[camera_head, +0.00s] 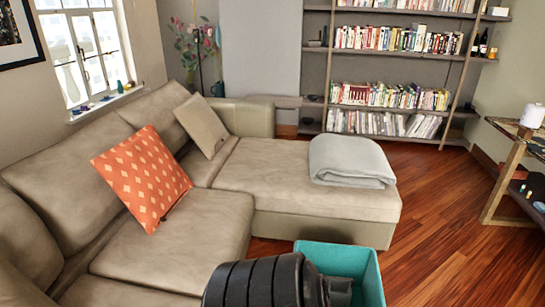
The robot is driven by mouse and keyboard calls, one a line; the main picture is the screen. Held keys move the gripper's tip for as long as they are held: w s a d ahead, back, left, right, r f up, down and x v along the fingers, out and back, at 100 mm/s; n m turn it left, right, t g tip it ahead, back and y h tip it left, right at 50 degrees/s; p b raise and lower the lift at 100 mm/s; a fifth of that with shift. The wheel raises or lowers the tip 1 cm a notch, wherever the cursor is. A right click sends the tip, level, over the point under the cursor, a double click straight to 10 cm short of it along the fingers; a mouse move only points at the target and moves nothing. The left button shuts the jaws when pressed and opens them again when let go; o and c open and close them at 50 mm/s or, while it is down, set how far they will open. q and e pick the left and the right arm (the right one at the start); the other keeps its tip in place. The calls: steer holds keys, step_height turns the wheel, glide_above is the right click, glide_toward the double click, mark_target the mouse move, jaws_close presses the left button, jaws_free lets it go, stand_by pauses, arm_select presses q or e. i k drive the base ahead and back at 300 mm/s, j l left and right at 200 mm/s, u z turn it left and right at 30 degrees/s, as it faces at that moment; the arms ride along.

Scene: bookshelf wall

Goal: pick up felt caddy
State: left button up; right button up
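A teal open-topped box, which looks like the felt caddy (338,259), is at the bottom edge in the head view, just in front of the sofa's chaise end. Its lower part is cut off by the frame. A thick black ribbed part of my arm covers its left side and part of its opening. A small dark piece shows at the opening beside the arm; I cannot tell what it is. No gripper fingers can be made out, and whether anything touches the caddy is hidden.
A beige corner sofa (185,245) fills the left and middle, with an orange patterned cushion (142,178), a beige cushion (201,125) and a folded grey blanket (350,160). A bookshelf (390,72) stands behind. A wooden side table (507,168) is at right. The wooden floor (440,240) is clear right of the caddy.

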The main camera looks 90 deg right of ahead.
mark_target(339, 288)
steer(key=z, duration=2.4)
